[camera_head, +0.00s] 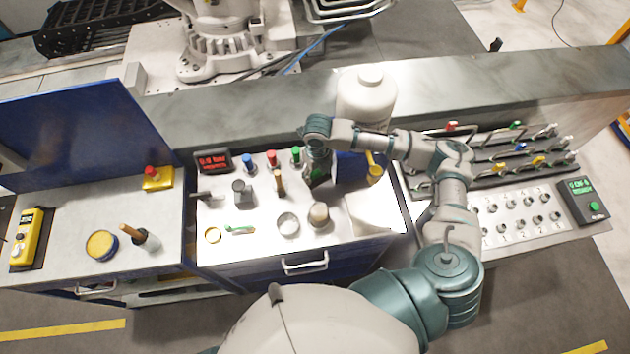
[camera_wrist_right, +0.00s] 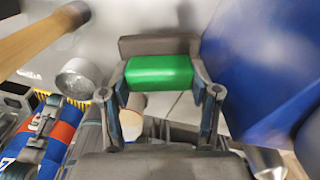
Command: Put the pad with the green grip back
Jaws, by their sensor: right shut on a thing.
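My right gripper (camera_head: 318,168) is over the middle worktop, reaching in from the right. It is shut on the pad with the green grip (camera_wrist_right: 160,73). In the right wrist view the green grip lies between the two fingertips, with a grey block part (camera_wrist_right: 160,46) along its far side. In the head view the held pad is small and mostly hidden by the gripper. Blue-topped (camera_head: 248,163), red-topped (camera_head: 271,159) and green-topped (camera_head: 296,155) pieces stand in a row left of the gripper. I cannot tell whether the held pad touches the worktop. My left gripper is not in view.
A blue box (camera_head: 350,168) is close to the right of the gripper, with a white bottle (camera_head: 366,98) behind. A wooden-handled tool (camera_head: 278,183), a glass dish (camera_head: 288,224) and a round jar (camera_head: 319,215) stand nearby.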

